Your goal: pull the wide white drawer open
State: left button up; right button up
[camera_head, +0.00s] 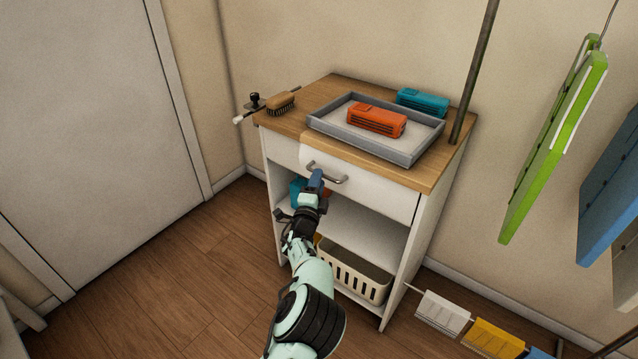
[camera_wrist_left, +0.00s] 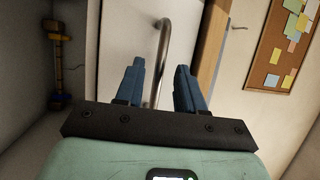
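The wide white drawer (camera_head: 385,196) is at the top of a small white cabinet with a wooden top, and looks shut or nearly so. Its grey bar handle (camera_head: 338,179) is on the front. My left gripper (camera_head: 316,180) is at the left part of the handle. In the left wrist view the two blue fingers (camera_wrist_left: 158,80) are apart, with the handle (camera_wrist_left: 161,50) running between them. I cannot tell whether either finger touches it. The drawer front (camera_wrist_left: 128,35) is behind the fingers. My right gripper is not in view.
A grey tray (camera_head: 400,156) with an orange box (camera_head: 377,120) sits on the cabinet top, beside a teal box (camera_head: 423,102) and a brush (camera_head: 281,103). A cream basket (camera_head: 355,277) is on the bottom shelf. A dark pole (camera_head: 474,70) stands at the right. The floor in front is clear.

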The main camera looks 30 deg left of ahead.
pick_arm(q)
jog(key=shift+w+a+r, duration=0.1)
jog(key=shift+w+a, duration=0.05)
jog(key=shift+w, duration=0.3)
grip_shut()
